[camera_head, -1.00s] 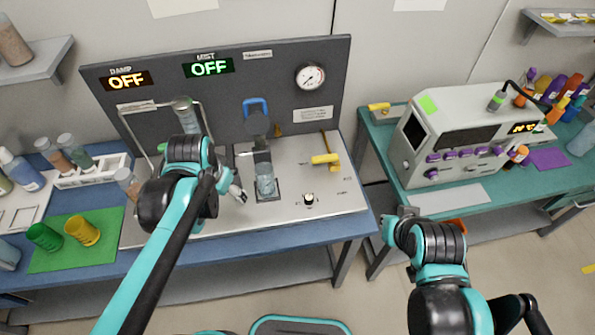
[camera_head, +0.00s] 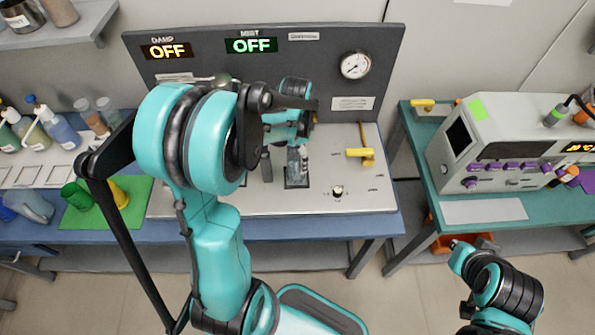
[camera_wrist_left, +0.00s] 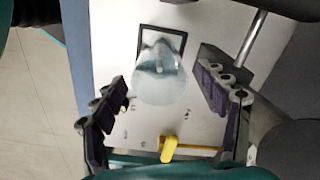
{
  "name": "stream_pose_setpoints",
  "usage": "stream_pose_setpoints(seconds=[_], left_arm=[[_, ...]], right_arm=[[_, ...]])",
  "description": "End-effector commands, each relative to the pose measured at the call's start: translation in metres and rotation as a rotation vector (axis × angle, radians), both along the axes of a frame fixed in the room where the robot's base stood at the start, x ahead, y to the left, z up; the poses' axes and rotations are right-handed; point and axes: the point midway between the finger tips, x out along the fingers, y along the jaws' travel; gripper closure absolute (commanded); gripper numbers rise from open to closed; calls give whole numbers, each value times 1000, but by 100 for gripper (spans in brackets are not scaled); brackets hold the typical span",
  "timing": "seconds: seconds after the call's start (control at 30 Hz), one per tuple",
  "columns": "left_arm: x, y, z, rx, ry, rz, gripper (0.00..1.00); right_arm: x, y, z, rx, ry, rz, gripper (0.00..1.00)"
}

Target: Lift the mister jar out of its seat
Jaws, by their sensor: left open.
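The mister jar (camera_head: 297,165), a clear vessel with pale bluish contents, stands in its dark square seat (camera_head: 296,185) on the light panel. My left gripper (camera_head: 287,158) is open, with its fingers on either side of the jar in the head view. In the left wrist view the jar (camera_wrist_left: 160,78) lies between the open dark-padded fingers of my left gripper (camera_wrist_left: 164,100), with visible gaps on both sides. My left arm hides part of the panel and the jar's upper surroundings. My right gripper (camera_head: 461,254) is at the lower right, empty as far as I can see.
A yellow-handled valve (camera_head: 362,155) and a small knob (camera_head: 337,192) are right of the jar. The dark back panel (camera_head: 200,85) stands behind, its MIST and DAMP displays reading OFF. A green mat (camera_head: 100,215) with coloured cups lies left.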

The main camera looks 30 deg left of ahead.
Motion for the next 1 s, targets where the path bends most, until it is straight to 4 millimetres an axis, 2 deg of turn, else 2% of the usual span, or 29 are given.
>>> stream_pose_setpoints(seconds=[0.03,0.1,0.37,0.47,0.6,0.67,1.0], left_arm=[[0,-1,-10,1,-1,0,27],[0,-1,-16,1,-1,0,27],[0,-1,-18,2,-1,0,27],[0,-1,-18,2,-1,0,48],[0,-1,-18,2,-1,0,85],[0,-1,-18,2,-1,0,100],[0,-1,-16,1,-2,1,100]], right_arm=[[0,0,-5,0,0,0,100],[0,0,-7,0,0,0,100],[0,0,-6,0,0,0,100],[0,0,-6,0,0,0,100],[0,0,-6,0,0,0,100],[0,0,-6,0,0,0,100],[0,0,-6,0,0,0,100]])
